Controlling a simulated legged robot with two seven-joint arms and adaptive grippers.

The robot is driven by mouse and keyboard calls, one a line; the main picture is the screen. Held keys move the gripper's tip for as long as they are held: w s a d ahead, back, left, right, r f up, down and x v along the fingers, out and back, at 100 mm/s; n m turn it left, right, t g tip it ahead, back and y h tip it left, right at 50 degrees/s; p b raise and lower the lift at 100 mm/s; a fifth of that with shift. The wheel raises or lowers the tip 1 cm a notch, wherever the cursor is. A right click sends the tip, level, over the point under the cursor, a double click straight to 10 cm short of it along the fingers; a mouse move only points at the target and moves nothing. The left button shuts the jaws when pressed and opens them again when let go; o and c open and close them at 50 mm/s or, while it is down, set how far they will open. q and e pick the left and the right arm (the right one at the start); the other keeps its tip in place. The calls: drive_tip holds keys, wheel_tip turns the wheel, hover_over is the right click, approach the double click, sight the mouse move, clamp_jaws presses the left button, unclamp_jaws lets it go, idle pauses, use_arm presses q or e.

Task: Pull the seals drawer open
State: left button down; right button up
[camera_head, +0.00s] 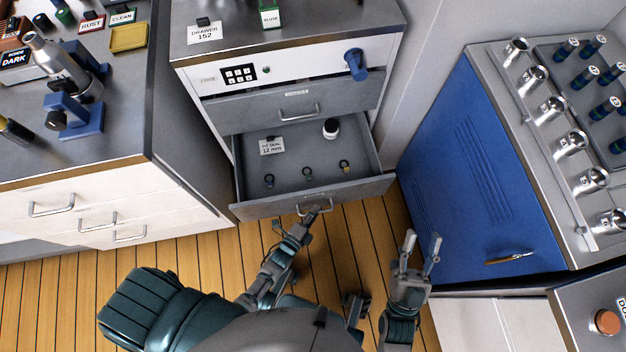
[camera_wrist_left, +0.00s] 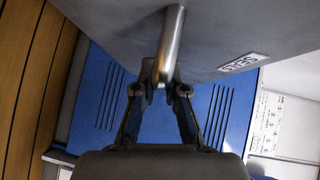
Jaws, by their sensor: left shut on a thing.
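The seals drawer (camera_head: 310,201) is the lower grey drawer of the middle cabinet, and it stands pulled out with its inside showing. Its front carries a label reading SEALS (camera_wrist_left: 243,64) in the left wrist view. My left gripper (camera_head: 312,211) is shut on the drawer's metal bar handle (camera_wrist_left: 171,40), with its fingertips (camera_wrist_left: 160,88) around the bar. My right gripper (camera_head: 422,248) is open and empty, right of the drawer.
Above is a shut grey drawer (camera_head: 298,108) under a white panel with a keypad (camera_head: 239,75) and a blue knob (camera_head: 356,64). A white-fronted bench (camera_head: 110,210) stands at left. A blue cabinet (camera_head: 470,170) stands at right. Wooden floor (camera_head: 220,265) lies before the drawer.

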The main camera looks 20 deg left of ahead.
use_arm(q)
drive_tip(key=shift+s+f, duration=0.25)
drive_tip(key=shift+s, duration=0.2)
drive_tip(key=c, duration=1.7)
unclamp_jaws()
drive_tip(key=shift+d, duration=0.25)
drive_tip(key=o, duration=0.5)
drive_tip(key=shift+d+r, duration=0.1)
drive_tip(key=v, duration=1.2)
drive_tip(key=shift+a, duration=0.3)
drive_tip(key=shift+d, duration=0.15)
